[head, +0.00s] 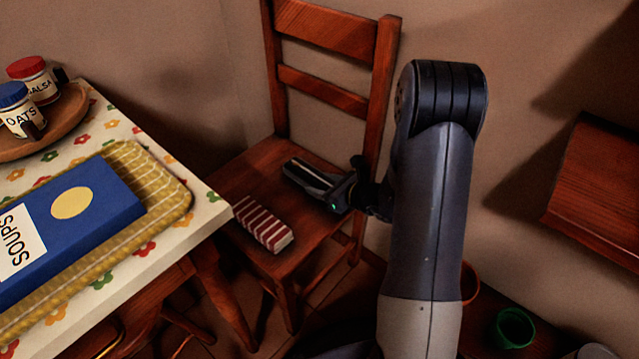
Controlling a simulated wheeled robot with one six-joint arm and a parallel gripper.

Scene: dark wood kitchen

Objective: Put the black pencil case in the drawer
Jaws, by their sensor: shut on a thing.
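My gripper (308,178) is over the wooden chair's seat, pointing to the left. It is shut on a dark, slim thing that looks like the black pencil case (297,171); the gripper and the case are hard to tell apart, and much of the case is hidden. I cannot tell whether the case touches the seat. No open drawer is clearly seen. Dark wood with a brass-coloured curved bar (108,338) shows below the table at the lower left; I cannot tell whether it is a drawer front.
The chair (240,180) stands against the wall, with a red and white striped block (263,223) on its seat. The table (205,212) at left holds a blue soups book or box (110,190) on a yellow tray (180,195). A wooden piece (590,190) juts out at right.

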